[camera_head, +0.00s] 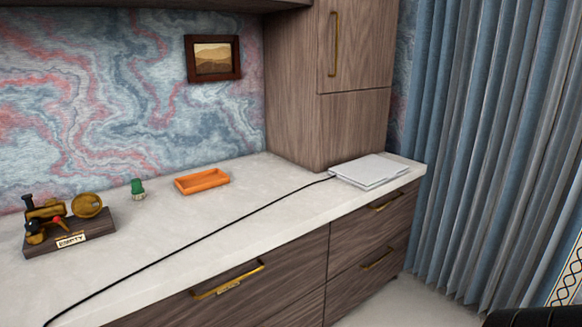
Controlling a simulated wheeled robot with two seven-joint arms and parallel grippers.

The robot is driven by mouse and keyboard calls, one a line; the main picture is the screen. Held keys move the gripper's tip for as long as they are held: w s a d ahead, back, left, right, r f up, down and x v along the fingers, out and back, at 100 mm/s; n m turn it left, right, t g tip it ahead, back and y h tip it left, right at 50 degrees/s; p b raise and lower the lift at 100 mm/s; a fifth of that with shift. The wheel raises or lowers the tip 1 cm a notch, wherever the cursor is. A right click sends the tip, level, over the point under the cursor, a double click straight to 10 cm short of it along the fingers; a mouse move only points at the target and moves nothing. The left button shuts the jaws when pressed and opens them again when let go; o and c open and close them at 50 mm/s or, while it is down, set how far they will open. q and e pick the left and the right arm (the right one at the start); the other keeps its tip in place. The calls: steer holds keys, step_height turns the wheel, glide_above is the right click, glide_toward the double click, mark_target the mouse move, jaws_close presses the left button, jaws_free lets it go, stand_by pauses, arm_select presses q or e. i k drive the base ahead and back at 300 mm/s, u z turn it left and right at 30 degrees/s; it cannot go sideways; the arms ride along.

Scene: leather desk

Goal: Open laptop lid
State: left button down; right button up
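The laptop (371,171) is a thin, pale grey-white slab on the right end of the countertop, close to the front edge and next to the tall wooden cabinet. Its lid looks shut, lying flat over the base. A black cable (200,233) runs from its left side across the counter to the lower left. Neither of my grippers is in view.
The white countertop (260,200) also bears an orange tray (202,181), a small green item (137,188) and a brass device on a wooden base (70,241). A tall cabinet (345,128) stands behind the laptop. Blue curtains (490,150) hang at the right.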

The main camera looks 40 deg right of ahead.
mark_target(367, 170)
steer(key=u, duration=0.3)
steer(key=i, duration=0.25)
steer(key=z, duration=3.25)
steer(key=i, duration=2.4)
steer(key=u, duration=2.6)
